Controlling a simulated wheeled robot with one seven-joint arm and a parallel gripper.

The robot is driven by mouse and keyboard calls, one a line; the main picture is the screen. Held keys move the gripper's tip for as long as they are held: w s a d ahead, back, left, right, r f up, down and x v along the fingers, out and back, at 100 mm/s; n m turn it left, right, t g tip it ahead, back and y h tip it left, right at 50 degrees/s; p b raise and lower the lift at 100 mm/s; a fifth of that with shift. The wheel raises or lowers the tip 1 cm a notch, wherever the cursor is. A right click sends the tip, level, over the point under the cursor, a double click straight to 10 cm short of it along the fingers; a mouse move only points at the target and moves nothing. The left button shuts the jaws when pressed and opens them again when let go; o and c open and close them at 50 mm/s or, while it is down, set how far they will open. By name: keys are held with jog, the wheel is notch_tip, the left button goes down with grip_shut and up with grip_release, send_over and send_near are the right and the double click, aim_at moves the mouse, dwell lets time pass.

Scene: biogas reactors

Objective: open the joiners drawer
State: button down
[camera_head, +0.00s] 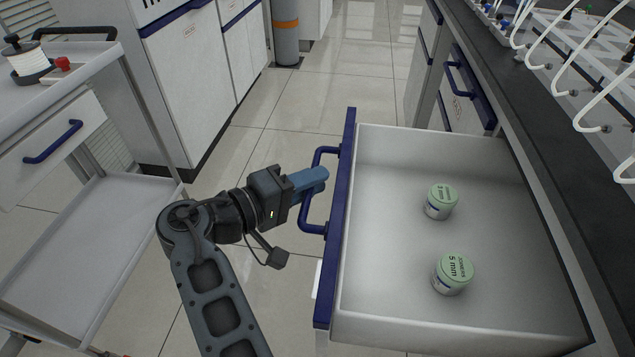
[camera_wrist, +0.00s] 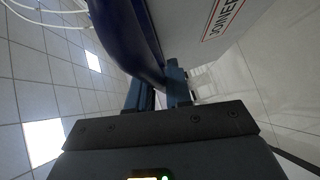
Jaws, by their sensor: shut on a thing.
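The joiners drawer (camera_head: 349,260) is pulled well out from the bench, with a white inside and a blue front edge. Its blue handle (camera_head: 308,212) faces left. My gripper (camera_head: 318,178) is shut on this handle, with its blue fingers around the bar. In the wrist view the fingers (camera_wrist: 160,88) close on the dark blue handle (camera_wrist: 135,40). A label (camera_wrist: 225,14) reading "JOINER", partly cut off, shows on the drawer front. Two small jars with green lids, one farther back (camera_head: 441,201) and one nearer (camera_head: 453,274), stand inside the drawer.
A white cart (camera_head: 60,110) with a drawer and lower shelf stands at the left. White cabinets (camera_head: 190,75) and a grey cylinder (camera_head: 286,35) stand behind. The dark bench top (camera_head: 500,100) with white tubes runs along the right. The floor (camera_head: 270,145) between is clear.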

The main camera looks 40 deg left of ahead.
jog(key=c, duration=1.1)
grip_release()
jog(key=shift+c, duration=0.2)
jog(key=v, duration=0.7)
jog(key=shift+s+p, duration=0.35)
jog(key=shift+s, duration=0.05)
jog(key=shift+s+a, duration=0.1)
